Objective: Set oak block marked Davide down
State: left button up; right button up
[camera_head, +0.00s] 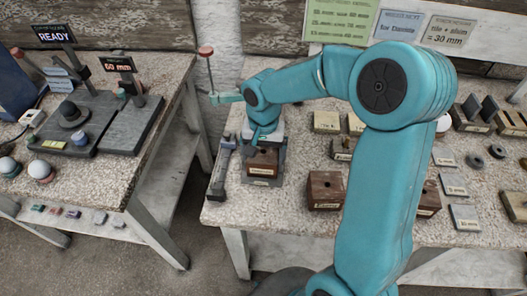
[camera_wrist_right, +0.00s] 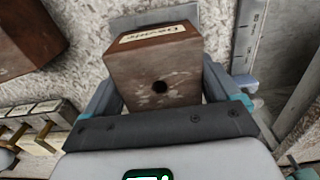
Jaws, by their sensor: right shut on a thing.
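The oak block marked Davide (camera_head: 262,163) is a dark brown block with a pale label. In the wrist view the block (camera_wrist_right: 155,75) has a round hole in its face and sits between the two fingers. My right gripper (camera_head: 262,146) points down at the left part of the right-hand table and is shut on this block. A grey base (camera_head: 262,182) shows directly under the block; I cannot tell whether they touch. It also shows past the block in the wrist view (camera_wrist_right: 180,14). My left gripper is not in view.
A second brown block (camera_head: 325,188) stands to the right; it also shows in the wrist view (camera_wrist_right: 25,38). A grey clamp-like tool (camera_head: 219,172) lies close on the left. The table's front left (camera_head: 240,220) is bare. Labelled blocks (camera_head: 326,122) stand further back.

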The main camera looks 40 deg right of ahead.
jog(key=shift+f+b, duration=0.3)
jog(key=shift+f, duration=0.1)
jog(key=o, duration=1)
jog(key=shift+r, duration=0.1)
jog(key=shift+r+p, duration=1.45)
jog(key=shift+r, duration=0.45)
notch_tip(320, 180, up, 10)
jog(key=p, duration=1)
